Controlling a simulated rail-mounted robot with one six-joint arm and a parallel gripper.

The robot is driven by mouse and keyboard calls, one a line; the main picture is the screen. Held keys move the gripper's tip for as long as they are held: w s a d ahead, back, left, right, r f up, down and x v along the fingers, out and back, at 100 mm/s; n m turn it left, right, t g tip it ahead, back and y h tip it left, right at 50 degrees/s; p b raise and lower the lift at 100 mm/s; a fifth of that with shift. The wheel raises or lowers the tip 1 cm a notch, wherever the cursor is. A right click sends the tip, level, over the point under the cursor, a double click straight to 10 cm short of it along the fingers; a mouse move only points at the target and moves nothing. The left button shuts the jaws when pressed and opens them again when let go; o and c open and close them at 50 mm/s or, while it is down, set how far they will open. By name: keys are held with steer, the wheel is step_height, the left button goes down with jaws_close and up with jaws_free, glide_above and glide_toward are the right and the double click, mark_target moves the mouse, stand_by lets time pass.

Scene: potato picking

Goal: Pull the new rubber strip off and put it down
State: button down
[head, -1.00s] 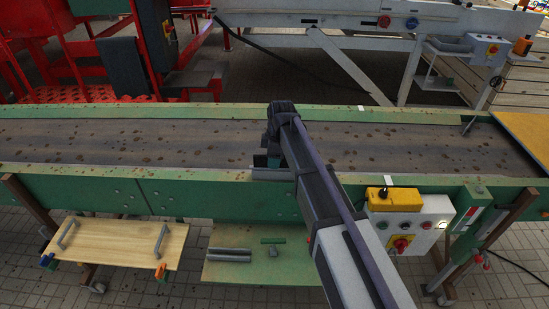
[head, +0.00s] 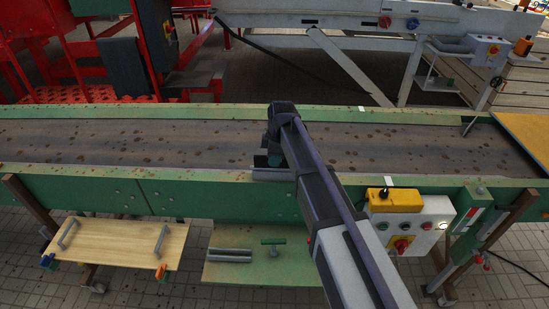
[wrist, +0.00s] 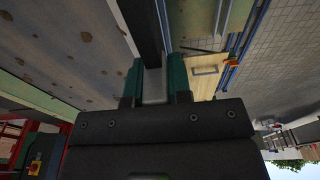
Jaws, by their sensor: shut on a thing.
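My gripper (head: 268,162) is over the near edge of the conveyor, at the middle of the head view. In the wrist view its two green fingers (wrist: 155,82) are shut on a light grey piece, which I take to be the rubber strip (wrist: 154,90). A dark length runs on from between the fingers towards the top of that view. In the head view a short grey strip (head: 272,175) shows at the green side wall, just below my gripper. My arm hides its right end, and I cannot tell whether it still touches the wall.
The conveyor belt (head: 150,143) is dotted with soil. A green shelf (head: 225,272) below holds grey strips (head: 229,255) and a green-handled tool (head: 273,242). A wooden board with handles (head: 120,243) hangs at left. A control box (head: 425,225) is right of my arm.

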steer(key=shift+r+p, duration=2.65)
steer(key=shift+r, duration=0.15)
steer(key=shift+r, duration=0.1)
steer(key=shift+r+p, duration=1.4)
steer(key=shift+p, duration=0.1)
steer(key=shift+r+p, duration=1.5)
steer(key=shift+r+p, duration=1.5)
